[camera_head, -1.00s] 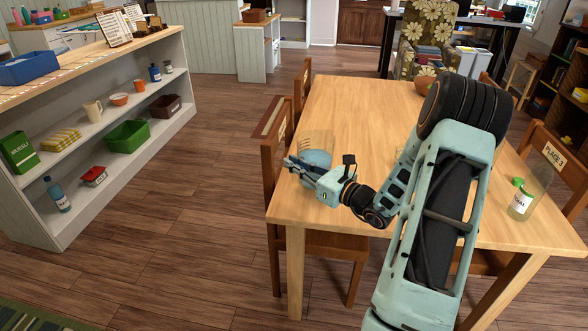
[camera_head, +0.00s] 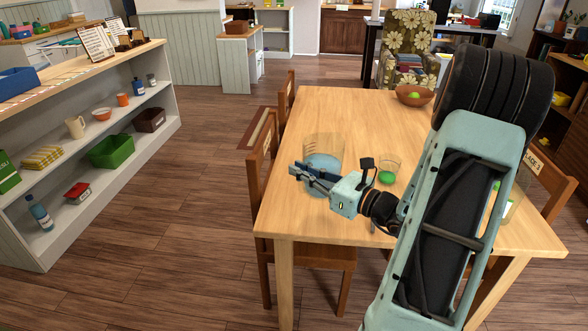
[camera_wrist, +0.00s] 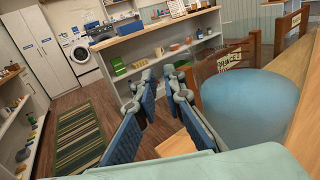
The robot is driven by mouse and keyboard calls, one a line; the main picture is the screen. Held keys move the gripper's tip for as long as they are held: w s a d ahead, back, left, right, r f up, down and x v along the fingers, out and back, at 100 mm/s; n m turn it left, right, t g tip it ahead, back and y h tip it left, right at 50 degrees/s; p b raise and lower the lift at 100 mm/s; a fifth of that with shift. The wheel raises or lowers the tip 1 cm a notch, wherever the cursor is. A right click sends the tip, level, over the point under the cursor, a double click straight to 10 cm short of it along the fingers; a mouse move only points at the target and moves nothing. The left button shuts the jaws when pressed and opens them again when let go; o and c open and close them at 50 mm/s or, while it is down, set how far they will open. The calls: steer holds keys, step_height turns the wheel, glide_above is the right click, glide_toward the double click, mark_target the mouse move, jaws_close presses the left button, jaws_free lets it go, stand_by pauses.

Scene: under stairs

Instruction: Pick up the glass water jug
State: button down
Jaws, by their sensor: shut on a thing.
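The glass water jug (camera_head: 322,160) is clear, with pale blue water in its lower part. It is over the near left part of the wooden table, and I cannot tell whether its base touches the top. My gripper (camera_head: 301,172) is at the jug's near side, its blue fingers across the lower part of the jug in the head view. In the wrist view the gripper (camera_wrist: 160,82) has a gap between its fingers, and the blue water (camera_wrist: 248,105) shows just to the right. It is shut on the jug; the exact grasped part is hard to see.
The wooden table (camera_head: 345,112) is clear around its middle. A small glass with something green (camera_head: 387,177) stands right of my gripper. A brown bowl (camera_head: 413,96) is at the far end. Chairs (camera_head: 262,165) line the left side; a white shelf (camera_head: 75,222) stands farther left.

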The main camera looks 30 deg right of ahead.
steer(key=shift+s+d+r, duration=0.15)
steer(key=shift+s+r, duration=0.25)
steer(key=shift+s, duration=0.3)
steer(key=shift+s+d+r, duration=0.2)
steer(key=shift+s+r, duration=0.15)
steer(key=shift+s, duration=0.35)
steer(key=shift+s+d+r, duration=0.15)
steer(key=shift+s+r, duration=0.25)
steer(key=shift+s, duration=0.3)
steer(key=c, duration=2.6)
jaws_free()
steer(key=shift+s, duration=0.1)
steer(key=shift+c, duration=0.2)
jaws_close()
